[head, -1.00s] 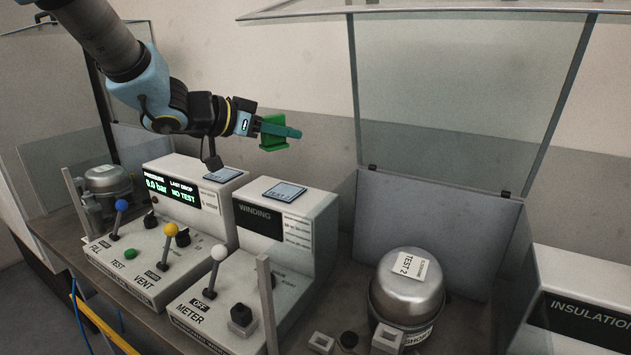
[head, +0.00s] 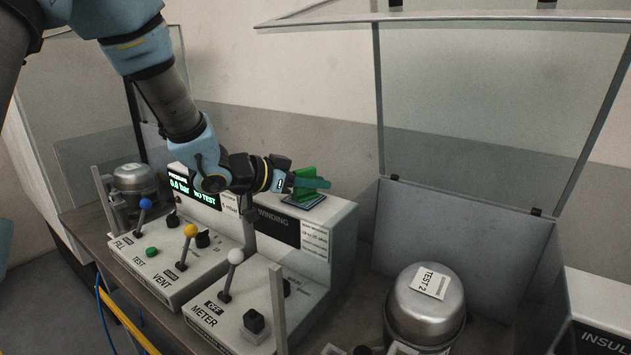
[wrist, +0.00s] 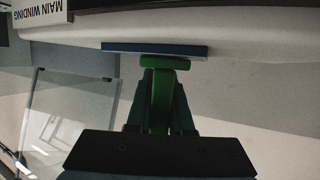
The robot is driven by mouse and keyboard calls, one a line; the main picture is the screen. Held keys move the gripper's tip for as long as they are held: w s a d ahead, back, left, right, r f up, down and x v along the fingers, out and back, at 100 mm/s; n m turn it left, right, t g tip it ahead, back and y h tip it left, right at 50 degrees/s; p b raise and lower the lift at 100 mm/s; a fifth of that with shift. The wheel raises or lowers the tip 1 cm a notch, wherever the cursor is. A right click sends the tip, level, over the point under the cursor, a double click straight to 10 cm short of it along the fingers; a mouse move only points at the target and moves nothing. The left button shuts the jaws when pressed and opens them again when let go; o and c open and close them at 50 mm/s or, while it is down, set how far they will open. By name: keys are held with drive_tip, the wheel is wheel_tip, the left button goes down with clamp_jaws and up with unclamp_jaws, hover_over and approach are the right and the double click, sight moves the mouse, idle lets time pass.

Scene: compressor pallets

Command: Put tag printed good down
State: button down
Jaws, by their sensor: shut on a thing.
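The green tag (head: 305,175) is held upright between the teal fingers of my gripper (head: 312,183), above the top of the winding tester (head: 343,222). Any print on it cannot be read. In the wrist view the tag (wrist: 160,105) stands between both fingers, its flat green foot beyond the fingertips. The foot is right at a dark blue pad (wrist: 130,48), which lies on the tester's top; I cannot tell whether they touch. In the head view the pad (head: 318,200) is partly hidden by my gripper and tag.
The pressure tester (head: 240,223) with levers stands left of the winding tester. A metal compressor marked TEST 2 (head: 425,312) sits on the right, before a raised clear lid (head: 490,90). Another compressor (head: 133,183) stands at far left.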

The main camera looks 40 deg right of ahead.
drive_tip(key=shift+f, duration=0.15)
drive_tip(key=c, duration=0.8)
unclamp_jaws()
drive_tip(key=shift+r, duration=0.25)
drive_tip(key=b+v, duration=0.1)
drive_tip(key=v, duration=1.1)
drive_tip(key=shift+a+f, duration=0.1)
